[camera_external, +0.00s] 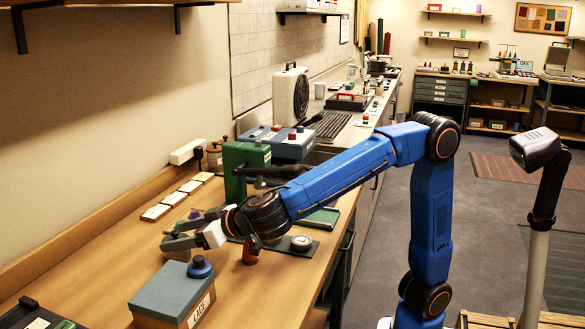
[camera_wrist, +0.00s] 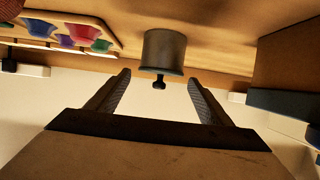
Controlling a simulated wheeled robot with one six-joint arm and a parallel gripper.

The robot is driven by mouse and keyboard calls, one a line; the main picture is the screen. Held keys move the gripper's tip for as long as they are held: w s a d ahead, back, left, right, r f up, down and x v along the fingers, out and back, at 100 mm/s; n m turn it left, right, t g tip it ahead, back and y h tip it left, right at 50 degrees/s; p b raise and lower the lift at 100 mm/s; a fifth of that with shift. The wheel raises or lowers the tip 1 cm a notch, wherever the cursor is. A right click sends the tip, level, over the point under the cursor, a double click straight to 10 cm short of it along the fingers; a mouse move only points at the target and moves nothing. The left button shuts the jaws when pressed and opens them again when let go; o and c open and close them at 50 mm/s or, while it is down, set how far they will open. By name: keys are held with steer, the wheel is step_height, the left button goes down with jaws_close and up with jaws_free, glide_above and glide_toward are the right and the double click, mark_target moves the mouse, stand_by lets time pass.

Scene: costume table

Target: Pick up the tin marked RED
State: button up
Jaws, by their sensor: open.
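A dark grey cylindrical tin (camera_wrist: 165,50) with a small dark knob stands on the wooden surface in the wrist view, which appears upside down. No marking can be read on it, so I cannot tell whether it is the tin marked RED. My gripper (camera_wrist: 159,78) is open, with its two fingers apart and the tin ahead, roughly between the tips. Nothing shows held between the fingers. In the external view my gripper (camera_external: 178,240) is low over the bench, behind the lidded box; its fingers are small and partly blend with the grey shape below.
A box marked LACE (camera_external: 200,308) with a blue-grey lid carries a blue knobbed item (camera_external: 200,267), close in front of my gripper. A dark red item (camera_external: 250,250) and a white round item (camera_external: 301,243) stand to the right.

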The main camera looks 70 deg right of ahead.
steer(key=shift+f, duration=0.6)
step_height(320, 180, down, 3)
steer(key=shift+r, duration=0.15)
steer(key=shift+x, duration=1.1)
steer(key=shift+w, duration=0.4)
steer(key=c, duration=1.8)
jaws_close()
steer(key=shift+r, duration=0.1)
